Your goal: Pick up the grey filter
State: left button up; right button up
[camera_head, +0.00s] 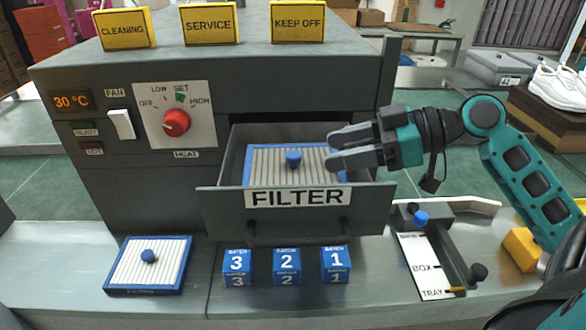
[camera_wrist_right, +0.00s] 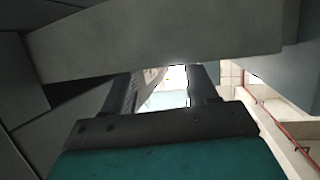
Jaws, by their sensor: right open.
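A blue-framed filter with dull grey-beige pleats and a blue knob (camera_head: 293,158) lies in the open drawer marked FILTER (camera_head: 298,216). A second blue-framed filter (camera_head: 148,265), with whiter pleats and a blue knob, lies flat on the counter at the front left. My right gripper (camera_head: 332,150) is open and empty, over the right part of the drawer. Its fingers point left towards the knob, with a gap between them and the knob. My left gripper is not in view.
The grey machine (camera_head: 215,75) has a red heat dial (camera_head: 176,122) and yellow signs on top. Three blue batch blocks (camera_head: 286,265) stand in front of the drawer. A lever panel (camera_head: 425,262) is at the right. Some counter between the left filter and blocks is clear.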

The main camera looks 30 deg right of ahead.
aim_at(307, 167)
jog(key=shift+r+x, duration=0.2)
jog(key=shift+x, duration=2.9)
jog(key=shift+w, duration=0.1)
jog(key=shift+c, duration=0.2)
grip_shut()
